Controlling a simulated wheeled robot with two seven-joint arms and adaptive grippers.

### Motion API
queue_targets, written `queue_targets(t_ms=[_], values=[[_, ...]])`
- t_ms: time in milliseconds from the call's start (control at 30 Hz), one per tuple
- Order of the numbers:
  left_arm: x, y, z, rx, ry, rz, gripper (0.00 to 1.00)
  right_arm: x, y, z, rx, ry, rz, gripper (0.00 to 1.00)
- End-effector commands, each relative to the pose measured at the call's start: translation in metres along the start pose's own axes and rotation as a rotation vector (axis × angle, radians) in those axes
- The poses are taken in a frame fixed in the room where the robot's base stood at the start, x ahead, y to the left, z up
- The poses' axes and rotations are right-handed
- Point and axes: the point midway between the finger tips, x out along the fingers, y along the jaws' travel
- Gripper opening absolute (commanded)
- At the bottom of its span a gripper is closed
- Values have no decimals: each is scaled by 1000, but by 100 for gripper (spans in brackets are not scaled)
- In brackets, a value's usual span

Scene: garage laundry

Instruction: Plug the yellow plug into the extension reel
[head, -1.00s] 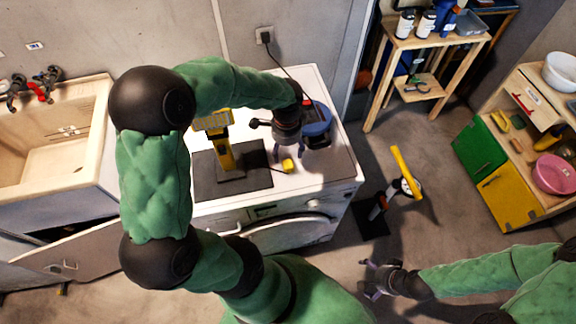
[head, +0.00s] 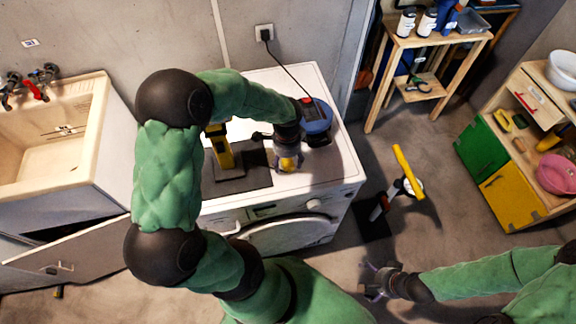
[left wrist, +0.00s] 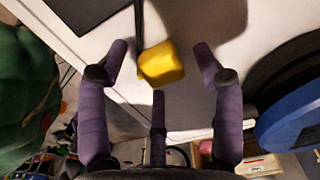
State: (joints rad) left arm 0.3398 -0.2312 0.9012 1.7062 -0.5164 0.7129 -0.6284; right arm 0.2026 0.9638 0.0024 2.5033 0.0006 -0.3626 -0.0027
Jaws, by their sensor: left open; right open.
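The yellow plug (left wrist: 162,64) lies on the white washing machine top, with a dark cable running up from it in the left wrist view. In the head view the plug (head: 288,163) shows at my left gripper (head: 288,166). In the left wrist view my left gripper (left wrist: 160,75) is open, its fingers around the plug with gaps on both sides. The extension reel (head: 316,119), blue and black, stands just right of that gripper; its blue rim (left wrist: 290,115) shows at the right of the wrist view. My right gripper (head: 372,282) is open and empty above the floor.
A yellow tool (head: 221,148) stands on a dark mat (head: 256,178) left of my left gripper. A wall socket (head: 264,33) has a cable leading to the reel. A yellow-handled object (head: 407,172) stands on the floor to the right.

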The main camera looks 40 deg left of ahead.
Motion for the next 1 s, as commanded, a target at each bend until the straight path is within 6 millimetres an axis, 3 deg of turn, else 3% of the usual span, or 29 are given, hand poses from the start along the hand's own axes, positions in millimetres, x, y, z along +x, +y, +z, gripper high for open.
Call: queue_targets(t_ms=[400, 600, 1000], values=[[6, 0, 0, 0, 0, -1, 64, 2, 0, 0, 0, 0, 0, 100], [6, 0, 0, 0, 0, 0, 13, 2, 0, 0, 0, 0, 0, 100], [-3, -1, 0, 0, 1, -2, 13, -1, 0, 0, 0, 0, 0, 100]])
